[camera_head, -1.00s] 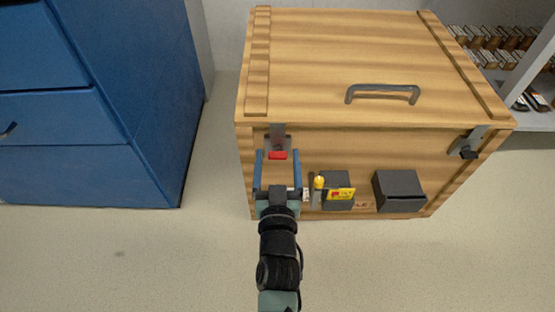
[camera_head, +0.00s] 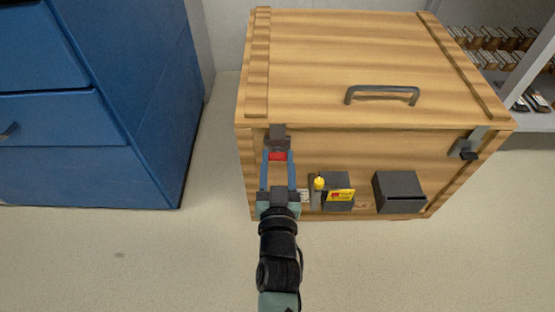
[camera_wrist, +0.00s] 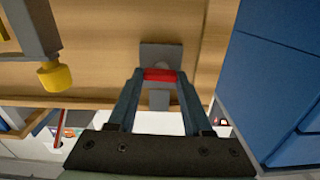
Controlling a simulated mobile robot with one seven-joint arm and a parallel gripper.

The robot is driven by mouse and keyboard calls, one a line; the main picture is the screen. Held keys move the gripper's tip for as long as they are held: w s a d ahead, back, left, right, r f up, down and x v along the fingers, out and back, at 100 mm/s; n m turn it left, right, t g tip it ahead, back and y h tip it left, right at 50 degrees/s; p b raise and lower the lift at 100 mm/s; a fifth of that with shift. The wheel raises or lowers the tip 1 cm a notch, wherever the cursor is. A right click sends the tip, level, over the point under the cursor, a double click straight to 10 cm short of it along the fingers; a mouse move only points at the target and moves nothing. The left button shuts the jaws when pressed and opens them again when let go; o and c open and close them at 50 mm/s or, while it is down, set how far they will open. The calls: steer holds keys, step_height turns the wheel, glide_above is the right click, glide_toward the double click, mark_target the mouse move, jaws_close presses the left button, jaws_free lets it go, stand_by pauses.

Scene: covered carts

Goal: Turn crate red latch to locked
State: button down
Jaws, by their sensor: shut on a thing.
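The wooden crate (camera_head: 340,70) stands on the floor with its lid down. The red latch (camera_head: 277,156) is on the left of its front face, below a dark grey metal plate (camera_head: 277,134). My gripper (camera_head: 277,158) is in front of the crate, its two blue fingers shut on the red latch from both sides. In the wrist view the red latch (camera_wrist: 160,75) lies between the fingertips, with the grey plate (camera_wrist: 161,53) behind it. A second, dark latch (camera_head: 467,151) is on the right of the front face.
A blue cabinet (camera_head: 85,110) stands to the left. The floor in front is clear.

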steer(key=m, duration=0.7)
steer(key=shift+d+m, duration=0.15)
steer(key=shift+m, duration=0.15)
steer(key=m, duration=0.4)
steer(key=shift+f, duration=0.15)
steer(key=shift+m, duration=2.1)
steer(key=shift+c, duration=1.6)
jaws_free()
steer(key=s, duration=1.3)
steer(key=shift+p, duration=0.3)
